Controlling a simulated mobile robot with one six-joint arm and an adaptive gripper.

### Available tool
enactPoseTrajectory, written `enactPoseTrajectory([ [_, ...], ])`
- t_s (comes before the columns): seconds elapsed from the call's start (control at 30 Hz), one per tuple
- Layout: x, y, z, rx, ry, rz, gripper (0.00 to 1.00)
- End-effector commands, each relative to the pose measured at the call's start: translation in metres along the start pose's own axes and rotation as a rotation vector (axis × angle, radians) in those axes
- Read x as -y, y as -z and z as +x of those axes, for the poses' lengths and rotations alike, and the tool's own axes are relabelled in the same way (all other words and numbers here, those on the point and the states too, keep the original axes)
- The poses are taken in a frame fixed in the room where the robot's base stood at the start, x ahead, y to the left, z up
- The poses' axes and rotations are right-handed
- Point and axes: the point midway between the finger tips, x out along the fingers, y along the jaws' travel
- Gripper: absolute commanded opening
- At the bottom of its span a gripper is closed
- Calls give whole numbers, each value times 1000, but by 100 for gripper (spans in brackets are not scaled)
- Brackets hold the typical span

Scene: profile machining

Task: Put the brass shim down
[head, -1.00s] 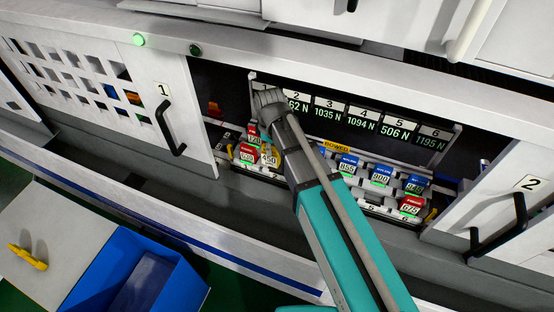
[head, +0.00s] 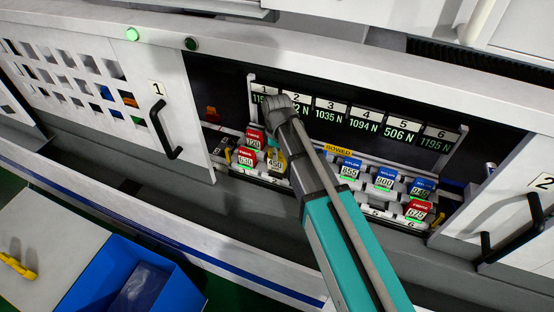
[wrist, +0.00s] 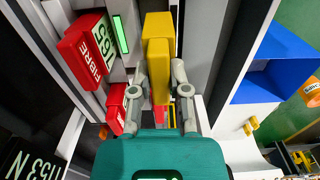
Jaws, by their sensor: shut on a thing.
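The brass shim, a yellow block (wrist: 158,48), stands between the two grey fingers of my gripper (wrist: 160,88) in the wrist view, and the fingers are shut on it. In the head view a yellow piece (head: 277,155) with a white 450 label shows just left of my arm, low in the clamp row. My fingertips are hidden behind the wrist there. A red FIBRE block (wrist: 88,50) sits left of the shim in the wrist view, with a lit green strip between them. I cannot tell whether the shim touches the seat below it.
Red blocks (head: 246,158) stand left of the shim; blue nylon blocks (head: 385,178) stand to the right. Force displays (head: 363,125) hang behind. Doors with black handles (head: 165,130) flank the opening. A blue bin (head: 137,285) is at lower left.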

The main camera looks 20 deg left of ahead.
Motion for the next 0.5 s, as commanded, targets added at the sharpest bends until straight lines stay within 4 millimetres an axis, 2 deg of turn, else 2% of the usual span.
enactPoseTrajectory([
  [0.23,-9,-1,14,0,0,0,0],
  [0.5,-8,-1,36,0,0,-1,0],
])
